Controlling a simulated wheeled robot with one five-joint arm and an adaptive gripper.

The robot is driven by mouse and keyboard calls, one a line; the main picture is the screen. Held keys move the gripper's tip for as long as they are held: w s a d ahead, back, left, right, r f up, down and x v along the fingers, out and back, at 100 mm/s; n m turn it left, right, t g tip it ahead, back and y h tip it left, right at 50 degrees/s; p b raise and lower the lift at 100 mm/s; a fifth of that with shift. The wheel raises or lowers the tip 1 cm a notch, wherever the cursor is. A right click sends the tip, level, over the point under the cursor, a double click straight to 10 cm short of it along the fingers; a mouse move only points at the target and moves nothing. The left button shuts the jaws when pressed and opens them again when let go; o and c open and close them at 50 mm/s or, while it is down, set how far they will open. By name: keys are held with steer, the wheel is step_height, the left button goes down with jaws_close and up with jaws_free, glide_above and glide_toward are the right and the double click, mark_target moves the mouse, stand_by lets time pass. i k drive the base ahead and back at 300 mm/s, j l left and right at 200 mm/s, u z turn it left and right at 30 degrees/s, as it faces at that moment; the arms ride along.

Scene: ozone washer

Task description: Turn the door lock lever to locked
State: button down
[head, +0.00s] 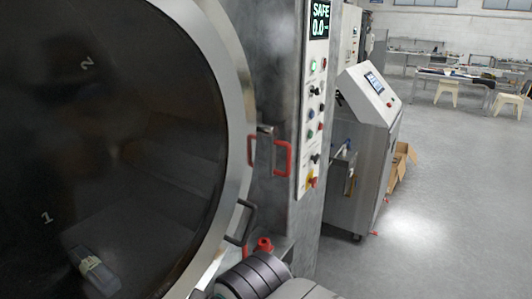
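The large round door (130,150) fills the left of the head view, with dark glass and a pale metal rim (238,95). It appears to lie against the grey machine front. A red bracket-shaped handle (284,158) sits beside the rim at mid height, by a small metal fitting (265,129). It looks like the lock lever, but I cannot be sure. A dark grey handle (246,222) is on the rim lower down. My arm shows at the bottom edge; my gripper is not in view, and nothing visible touches the red handle.
A control panel (313,105) with buttons and a red knob is right of the red handle. Its display (320,20) reads SAFE 0.0. A smaller red part (265,245) stands below. A steel console (365,140) stands farther right. The floor (450,210) at right is clear.

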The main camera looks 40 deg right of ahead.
mark_target(262, 129)
steer(key=z, duration=1.35)
steer(key=k+l+u, duration=0.2)
steer(key=k+l, duration=0.25)
steer(key=k+l+u, duration=0.15)
steer(key=k+l, duration=0.25)
steer(key=k, duration=0.2)
steer(key=l+u, duration=0.1)
steer(key=l, duration=0.35)
steer(key=k+l+u, duration=0.1)
steer(key=l, duration=0.3)
steer(key=k+l+u, duration=0.1)
steer(key=l, duration=0.3)
steer(key=i+l+u, duration=0.1)
steer(key=l, duration=0.25)
steer(key=i+l+u, duration=0.1)
steer(key=i+l, duration=0.2)
steer(key=i+l+u, duration=0.1)
steer(key=l, duration=0.45)
steer(key=i+l+u, duration=0.1)
steer(key=i+l, duration=0.15)
steer(key=i, duration=0.2)
